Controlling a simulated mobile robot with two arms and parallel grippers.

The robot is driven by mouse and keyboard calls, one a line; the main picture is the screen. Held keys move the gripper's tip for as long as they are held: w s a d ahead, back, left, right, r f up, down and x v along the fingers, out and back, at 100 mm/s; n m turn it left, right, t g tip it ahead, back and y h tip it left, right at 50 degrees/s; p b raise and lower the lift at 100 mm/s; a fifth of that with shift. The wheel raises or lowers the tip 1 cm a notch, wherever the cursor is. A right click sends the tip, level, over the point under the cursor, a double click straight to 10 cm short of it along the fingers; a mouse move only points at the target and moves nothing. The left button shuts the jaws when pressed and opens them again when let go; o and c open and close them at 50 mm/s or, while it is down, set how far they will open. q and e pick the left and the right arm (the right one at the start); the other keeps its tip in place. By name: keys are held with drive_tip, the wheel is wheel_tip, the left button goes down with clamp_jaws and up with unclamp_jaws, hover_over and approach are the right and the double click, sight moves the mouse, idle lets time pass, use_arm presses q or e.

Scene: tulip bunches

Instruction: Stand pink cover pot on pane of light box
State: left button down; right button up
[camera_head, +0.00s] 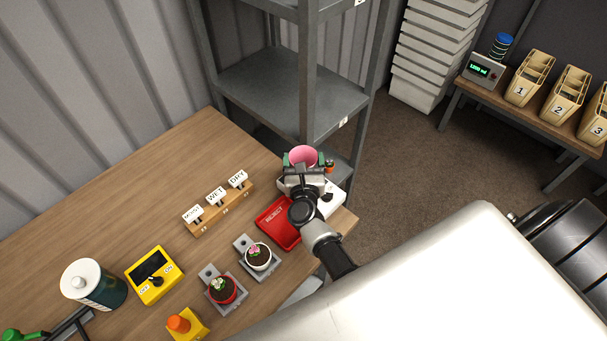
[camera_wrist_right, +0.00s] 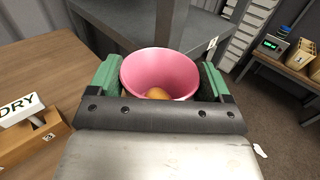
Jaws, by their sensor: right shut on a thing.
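The pink cover pot (camera_head: 302,155) is at the table's far right corner in the head view. My right gripper (camera_head: 304,161) is shut on it, with green finger pads on both sides. In the right wrist view the pot (camera_wrist_right: 160,65) is upright, and a tan rounded thing (camera_wrist_right: 157,93) shows inside it. A white box (camera_head: 331,203) with a black knob, seemingly the light box, lies under my gripper. Its pane is mostly hidden by my wrist, and I cannot tell whether the pot touches it. My left gripper is not in view.
A red REJECT tray (camera_head: 271,215) lies left of the white box. A wooden block with WET and DRY signs (camera_head: 218,208) stands behind. Two potted plants, in white (camera_head: 257,261) and red pots (camera_head: 221,294), sit nearer. A grey shelf post (camera_head: 308,75) rises close behind my gripper.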

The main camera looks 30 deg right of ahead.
drive_tip(key=shift+f+b, duration=1.35)
drive_tip(key=shift+f, duration=0.6)
drive_tip(key=shift+f, duration=0.1)
drive_tip(key=o, duration=0.5)
drive_tip(key=shift+s+f, duration=0.1)
drive_tip(key=o, duration=0.4)
drive_tip(key=shift+r, duration=0.2)
drive_tip(key=shift+s+a, duration=0.15)
drive_tip(key=shift+s, duration=0.1)
drive_tip(key=v, duration=1.1)
drive_tip(key=shift+s+a, duration=0.1)
drive_tip(key=shift+s, duration=0.1)
